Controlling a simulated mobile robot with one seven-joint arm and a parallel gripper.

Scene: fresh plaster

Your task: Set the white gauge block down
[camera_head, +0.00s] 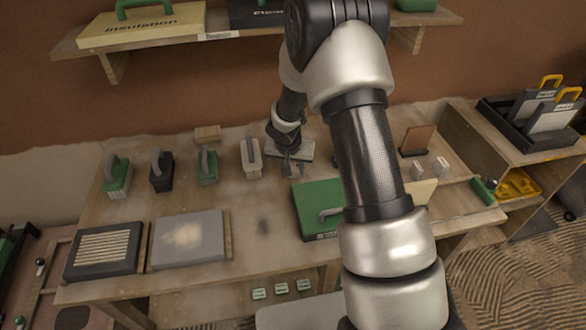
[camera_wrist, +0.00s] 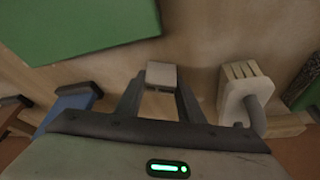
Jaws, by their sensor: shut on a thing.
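The white gauge block (camera_wrist: 161,75) shows in the wrist view as a small pale block between my fingertips. My gripper (camera_wrist: 160,92) is shut on it, with one dark finger on each side. The bench top (camera_wrist: 195,30) lies under it; I cannot tell whether the block touches the wood. In the head view my gripper (camera_head: 291,170) is low over the middle of the bench (camera_head: 262,205), and the block cannot be made out there.
A pale handled block (camera_head: 250,158) stands left of my gripper. A green case (camera_head: 318,205) lies in front, partly behind my arm. Several handled tools line the left, behind two panels (camera_head: 188,238). Bare wood shows between them. Two small white blocks (camera_head: 420,169) stand at right.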

